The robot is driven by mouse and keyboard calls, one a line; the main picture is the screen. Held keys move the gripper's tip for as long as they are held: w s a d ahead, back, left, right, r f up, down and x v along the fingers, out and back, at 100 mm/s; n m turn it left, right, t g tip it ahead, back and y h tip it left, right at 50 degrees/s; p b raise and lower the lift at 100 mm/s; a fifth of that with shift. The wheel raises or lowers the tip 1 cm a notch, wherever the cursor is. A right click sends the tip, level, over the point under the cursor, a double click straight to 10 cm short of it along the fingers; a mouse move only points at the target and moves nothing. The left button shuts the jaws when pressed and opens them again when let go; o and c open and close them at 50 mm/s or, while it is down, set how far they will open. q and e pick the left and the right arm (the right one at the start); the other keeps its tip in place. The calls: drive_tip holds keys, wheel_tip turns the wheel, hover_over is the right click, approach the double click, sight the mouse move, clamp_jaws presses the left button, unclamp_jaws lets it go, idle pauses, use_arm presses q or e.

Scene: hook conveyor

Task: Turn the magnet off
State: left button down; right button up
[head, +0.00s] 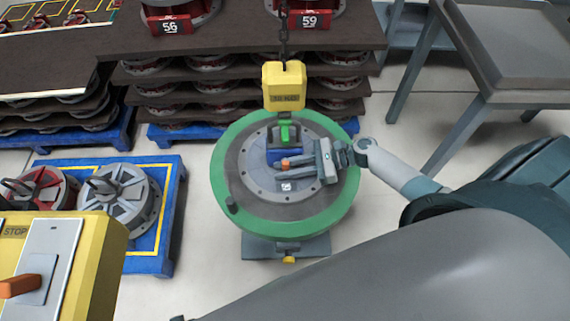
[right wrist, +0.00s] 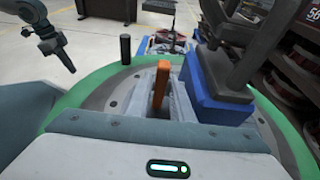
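The blue magnet (head: 272,157) sits on the round green-rimmed disc (head: 226,182), under the yellow hoist block (head: 283,84). A green light (head: 285,134) shows on its top. An orange lever (head: 286,163) stands at the magnet's near side. My right gripper (head: 284,167) reaches in from the right at the lever. In the right wrist view the orange lever (right wrist: 161,84) stands upright between the two spread fingers, beside the blue magnet (right wrist: 214,92). I cannot tell whether they touch it. My left gripper (right wrist: 62,55) shows only in the right wrist view, away from the magnet.
A yellow control box (head: 100,270) with an orange switch is at the lower left. A blue pallet (head: 165,250) with wheel-like parts stands at left. Stacked racks of parts (head: 225,68) stand behind. A grey table (head: 500,45) is at the upper right.

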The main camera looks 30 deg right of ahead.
drive_tip(key=shift+d, duration=0.1)
